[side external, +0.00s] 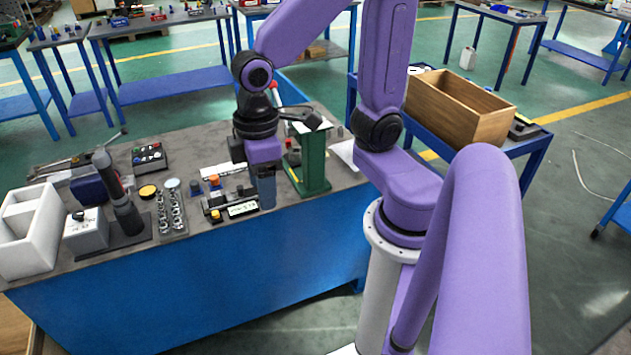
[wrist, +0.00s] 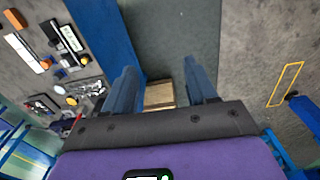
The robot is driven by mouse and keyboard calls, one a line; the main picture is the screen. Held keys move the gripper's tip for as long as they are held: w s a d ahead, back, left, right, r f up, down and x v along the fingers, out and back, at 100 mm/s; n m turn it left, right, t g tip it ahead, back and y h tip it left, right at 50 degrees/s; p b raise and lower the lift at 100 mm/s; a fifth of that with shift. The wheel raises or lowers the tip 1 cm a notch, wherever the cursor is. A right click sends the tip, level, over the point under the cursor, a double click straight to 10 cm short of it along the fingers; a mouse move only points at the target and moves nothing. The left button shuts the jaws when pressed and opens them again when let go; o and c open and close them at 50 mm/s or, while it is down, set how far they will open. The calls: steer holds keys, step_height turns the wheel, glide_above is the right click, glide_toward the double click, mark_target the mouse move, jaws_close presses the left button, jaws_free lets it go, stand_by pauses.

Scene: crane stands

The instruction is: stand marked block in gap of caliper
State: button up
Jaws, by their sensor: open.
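The caliper (side external: 231,204) lies near the table's front edge, a dark bar with a pale lettered panel. It also shows in the wrist view (wrist: 69,38), at upper left, outside my fingers. A small orange piece (side external: 214,181) stands behind it. I cannot tell for sure which piece is the marked block. My gripper (side external: 266,193) points down just right of the caliper in the side view. In the wrist view my gripper (wrist: 163,78) is open, its two blue fingers wide apart. Nothing is held; floor and a wooden surface show between and beyond the fingers.
A green stand (side external: 312,165) is close to the right of my gripper. To the left are a tray of shiny parts (side external: 171,212), a dark upright tool (side external: 122,205) and white boxes (side external: 28,230). A wooden box (side external: 455,105) sits on the table behind my arm.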

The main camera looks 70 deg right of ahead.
steer(key=s+d+n, duration=0.3)
steer(key=s+n, duration=0.1)
steer(key=s, duration=0.4)
steer(key=shift+s+r, duration=0.15)
steer(key=shift+s, duration=0.2)
